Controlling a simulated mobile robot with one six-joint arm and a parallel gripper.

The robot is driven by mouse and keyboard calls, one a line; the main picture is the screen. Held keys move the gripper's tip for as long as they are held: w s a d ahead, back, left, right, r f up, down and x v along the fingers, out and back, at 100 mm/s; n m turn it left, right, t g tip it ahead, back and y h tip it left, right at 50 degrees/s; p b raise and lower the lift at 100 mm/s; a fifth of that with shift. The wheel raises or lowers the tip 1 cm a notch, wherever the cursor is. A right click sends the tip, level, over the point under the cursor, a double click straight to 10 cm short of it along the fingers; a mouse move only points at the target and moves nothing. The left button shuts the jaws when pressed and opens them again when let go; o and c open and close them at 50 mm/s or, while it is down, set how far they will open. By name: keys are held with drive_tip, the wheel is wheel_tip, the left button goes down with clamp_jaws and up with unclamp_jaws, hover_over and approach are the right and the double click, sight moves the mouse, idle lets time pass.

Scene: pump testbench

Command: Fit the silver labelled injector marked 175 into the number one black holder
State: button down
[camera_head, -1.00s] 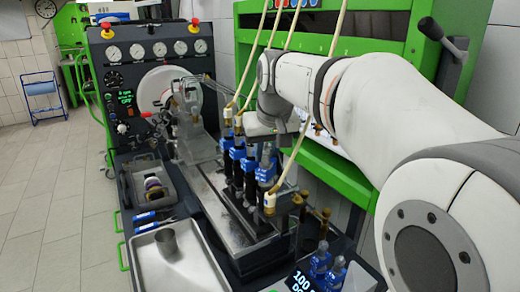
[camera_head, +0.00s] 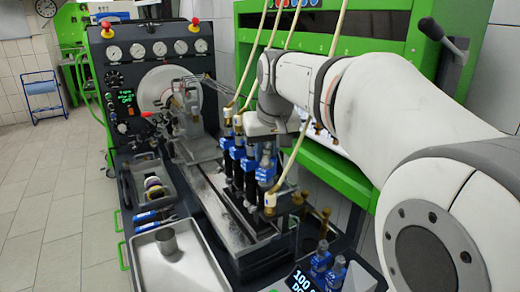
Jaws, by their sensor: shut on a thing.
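My gripper (camera_head: 267,143) is at the centre of the picture, above the row of holders, and is seen from behind and partly hidden by its own wrist. It is shut on a slim injector, whose marking is too small to read. Several injectors with blue bodies (camera_head: 238,152) stand upright in a row just below and left of my gripper. Black holders (camera_head: 250,187) are under them on the bench rail. I cannot make out the holder numbers or whether the held injector touches a holder.
Pale hoses with brass ends (camera_head: 270,200) hang close around my gripper. Blue-topped injectors (camera_head: 320,262) stand at the front right beside a display. A metal tray (camera_head: 170,262) with a cup lies at the front left. The gauge panel (camera_head: 155,50) stands behind, the green cabinet at right.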

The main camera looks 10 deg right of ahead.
drive_tip(key=shift+f+b, duration=0.45)
drive_tip(key=shift+f, duration=0.1)
drive_tip(key=c, duration=1.5)
unclamp_jaws()
drive_tip(key=p+v, duration=0.6)
drive_tip(key=v, duration=0.5)
drive_tip(key=shift+p, duration=0.4)
drive_tip(key=s+f+g, duration=0.1)
drive_tip(key=s+f, duration=1.6)
drive_tip(key=f, duration=0.2)
drive_tip(key=shift+m, duration=0.3)
